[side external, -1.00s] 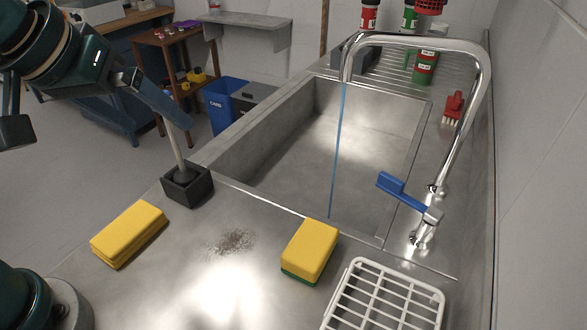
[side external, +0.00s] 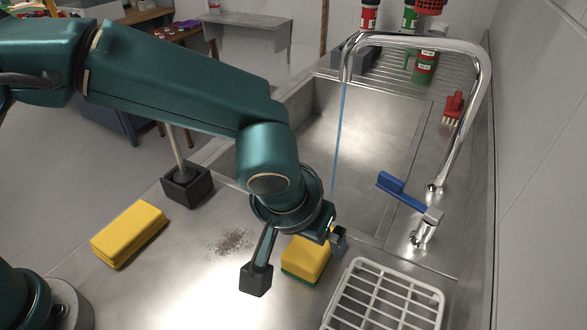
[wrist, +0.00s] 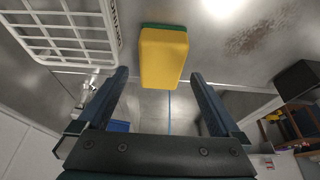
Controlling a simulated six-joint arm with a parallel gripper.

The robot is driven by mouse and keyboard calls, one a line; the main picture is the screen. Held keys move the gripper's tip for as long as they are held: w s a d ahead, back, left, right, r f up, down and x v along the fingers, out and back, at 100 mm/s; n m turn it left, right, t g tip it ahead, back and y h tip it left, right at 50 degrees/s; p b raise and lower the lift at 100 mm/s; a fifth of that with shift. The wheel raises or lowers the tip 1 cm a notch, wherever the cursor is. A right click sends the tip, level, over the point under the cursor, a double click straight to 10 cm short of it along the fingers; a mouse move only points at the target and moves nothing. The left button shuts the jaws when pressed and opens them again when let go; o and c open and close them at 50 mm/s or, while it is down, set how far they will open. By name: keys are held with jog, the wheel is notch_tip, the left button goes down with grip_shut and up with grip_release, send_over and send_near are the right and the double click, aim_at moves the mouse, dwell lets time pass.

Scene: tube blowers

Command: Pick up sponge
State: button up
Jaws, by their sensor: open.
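A yellow sponge with a green underside (side external: 306,261) lies on the steel counter near the sink's front edge. It also shows in the wrist view (wrist: 163,58), at the top middle, ahead of and between my fingers. My gripper (side external: 298,258) is open, with one finger to the left of this sponge and the other behind its right side; the wrist view shows the gripper (wrist: 160,88) empty. In the side view the hand partly covers the sponge's far edge. A second yellow block, perhaps folded cloths or sponges (side external: 129,234), lies at the left of the counter.
A white wire rack (side external: 385,300) stands right of the sponge. The tap (side external: 478,90) with its blue lever (side external: 400,190) and thin water stream rises behind. A black block holding a stick (side external: 186,187) stands left. A brown stain (side external: 232,241) marks the counter.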

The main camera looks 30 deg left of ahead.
aim_at(311, 245)
jog(key=shift+x, duration=2.05)
jog(key=shift+f, duration=0.25)
jog(key=c, duration=1.3)
